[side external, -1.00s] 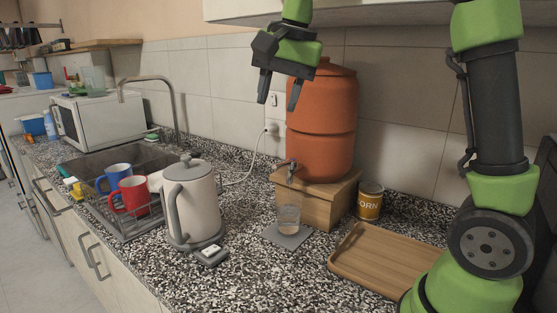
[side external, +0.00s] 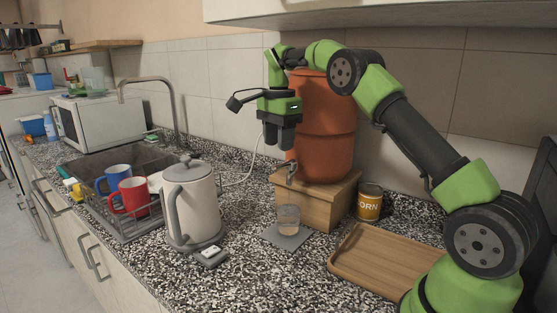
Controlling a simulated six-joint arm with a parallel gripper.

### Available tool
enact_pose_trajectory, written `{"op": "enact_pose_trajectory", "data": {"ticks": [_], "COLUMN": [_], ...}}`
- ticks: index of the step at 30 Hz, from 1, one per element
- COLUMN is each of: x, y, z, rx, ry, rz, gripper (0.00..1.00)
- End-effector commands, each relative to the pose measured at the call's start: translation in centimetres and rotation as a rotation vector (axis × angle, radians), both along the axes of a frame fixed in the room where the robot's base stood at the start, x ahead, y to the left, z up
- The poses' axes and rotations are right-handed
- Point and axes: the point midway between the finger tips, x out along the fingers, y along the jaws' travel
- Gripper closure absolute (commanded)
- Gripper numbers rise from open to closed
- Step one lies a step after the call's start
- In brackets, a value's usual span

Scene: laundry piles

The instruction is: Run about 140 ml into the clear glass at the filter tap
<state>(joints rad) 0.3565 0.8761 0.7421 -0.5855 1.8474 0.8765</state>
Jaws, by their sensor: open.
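The clear glass (side external: 289,220) stands upright on a thin grey square pad (side external: 287,240), below the filter tap. What looks like liquid shows in the glass, but I cannot read an amount. The orange clay filter (side external: 323,130) sits on a wooden box (side external: 326,203). Its small metal tap (side external: 291,171) sticks out at the front left, over the glass. My gripper (side external: 280,146) points down, open and empty, just above and slightly left of the tap, apart from it. I cannot tell whether water runs from the tap.
A pale kettle (side external: 190,203) stands left of the glass. A corn can (side external: 369,202) and a wooden tray (side external: 385,262) lie to the right. A cabinet hangs overhead.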

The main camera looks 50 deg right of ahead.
Motion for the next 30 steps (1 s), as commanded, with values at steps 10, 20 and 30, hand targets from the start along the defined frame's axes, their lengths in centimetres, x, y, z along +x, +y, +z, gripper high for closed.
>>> {"op": "enact_pose_trajectory", "data": {"ticks": [10,20,30], "x": [0.0,0.0,0.0], "y": [0.1,0.1,0.1], "z": [-4.5,-5.1,-5.1], "rx": [0.001,0.000,0.000], "ry": [0.001,-0.002,-0.002], "rz": [0.001,0.000,0.001], "gripper": [0.60,0.60,1.00]}}
